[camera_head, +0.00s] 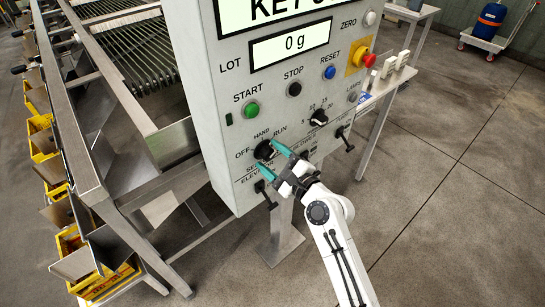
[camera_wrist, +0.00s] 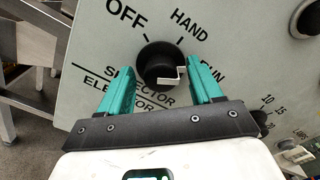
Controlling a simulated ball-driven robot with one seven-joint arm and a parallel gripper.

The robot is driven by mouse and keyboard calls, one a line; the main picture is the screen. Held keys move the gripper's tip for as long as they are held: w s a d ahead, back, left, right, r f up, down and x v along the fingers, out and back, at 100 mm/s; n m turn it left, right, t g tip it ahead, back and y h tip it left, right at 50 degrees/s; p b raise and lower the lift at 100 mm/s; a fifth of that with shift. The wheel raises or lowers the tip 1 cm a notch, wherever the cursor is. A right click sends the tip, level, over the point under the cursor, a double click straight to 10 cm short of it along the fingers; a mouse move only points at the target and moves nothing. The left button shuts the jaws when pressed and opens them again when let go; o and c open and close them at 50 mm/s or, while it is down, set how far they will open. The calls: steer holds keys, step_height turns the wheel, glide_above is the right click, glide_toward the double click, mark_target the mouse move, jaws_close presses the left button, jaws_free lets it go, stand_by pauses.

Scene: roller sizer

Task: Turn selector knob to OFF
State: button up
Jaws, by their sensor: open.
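The selector knob (camera_head: 265,150) is round and black, on the front of the grey control panel (camera_head: 228,128). OFF, HAND and RUN labels surround it. In the wrist view the knob (camera_wrist: 156,62) carries a pale angled piece on its lower right side, toward RUN; its exact setting is hard to read. My gripper (camera_head: 273,158) has teal fingers and is open, just in front of the knob. In the wrist view my gripper (camera_wrist: 162,72) shows one finger on each side of the knob, with gaps between. Nothing is held.
On the panel are a green START button (camera_head: 251,110), a black STOP button (camera_head: 294,89), a blue RESET button (camera_head: 330,72), a red emergency stop (camera_head: 369,60) and a second dial (camera_head: 318,117). Small toggles sit low on the panel. The roller machine (camera_head: 125,150) stands left; floor at right is open.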

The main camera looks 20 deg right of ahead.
steer(key=c, duration=1.1)
steer(key=shift+o, duration=0.2)
steer(key=shift+n, duration=0.3)
steer(key=n+b, duration=0.2)
steer(key=n, duration=0.1)
steer(key=n+b, duration=0.1)
steer(key=n, duration=0.1)
steer(key=shift+f+b, duration=0.3)
steer(key=n+b, duration=0.4)
steer(key=n, duration=0.2)
steer(key=shift+a+f+n, duration=0.1)
steer(key=shift+n, duration=0.3)
steer(key=n+b, duration=0.5)
steer(key=n, duration=0.1)
steer(key=shift+f, duration=0.15)
steer(key=n+b, duration=0.3)
steer(key=n, duration=0.2)
steer(key=shift+b, duration=0.35)
steer(key=shift+n, duration=0.4)
